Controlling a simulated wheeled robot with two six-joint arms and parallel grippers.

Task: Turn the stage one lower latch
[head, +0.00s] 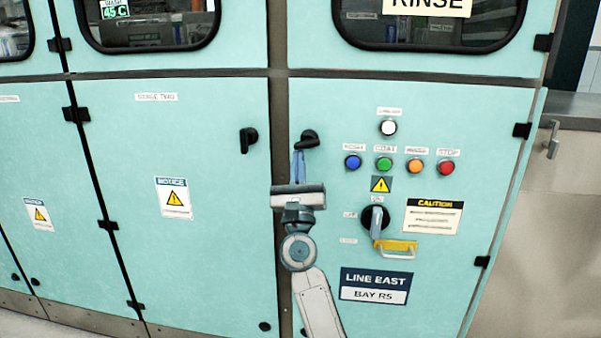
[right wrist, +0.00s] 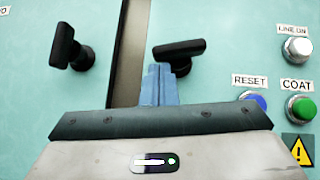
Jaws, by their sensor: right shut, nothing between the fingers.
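Two black latches sit on either side of the grey post between the lower doors. The right latch (head: 309,139) is on the button door, and its handle lies nearly level in the right wrist view (right wrist: 180,48). The left latch (head: 249,139) has its handle closer to upright, also in the right wrist view (right wrist: 66,46). My right gripper (head: 298,153) is shut and empty. Its blue fingertips (right wrist: 160,72) show just below the right latch handle; contact is unclear. My left gripper is out of view.
The right door carries several buttons, including a blue one (head: 353,162) and a red one (head: 446,167). The left door (head: 200,250) is mostly flat and clear.

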